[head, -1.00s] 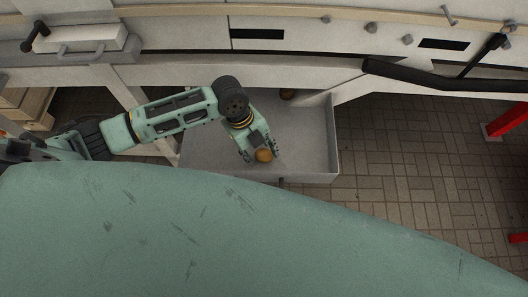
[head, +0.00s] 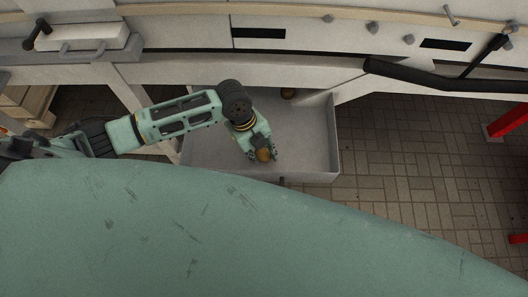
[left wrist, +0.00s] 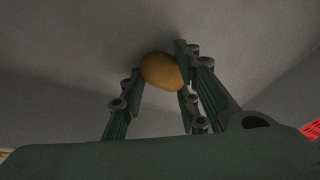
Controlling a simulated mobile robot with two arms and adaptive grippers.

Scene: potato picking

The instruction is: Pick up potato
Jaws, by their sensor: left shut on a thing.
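A brown potato (head: 264,155) is between the fingers of my left gripper (head: 261,153), near the front wall of a grey tray (head: 308,160). In the left wrist view the potato (left wrist: 162,71) sits at the fingertips of the left gripper (left wrist: 160,78), with fingers on both sides of it. The gripper is shut on it. I cannot tell whether the potato touches the tray floor. My right gripper is not in view.
The tray's side wall (head: 336,140) and front wall stand close to the gripper. A white machine (head: 300,55) with a black handle bar (head: 420,80) is behind. Red posts (head: 508,120) stand at the right. The tiled floor (head: 410,150) right of the tray is clear.

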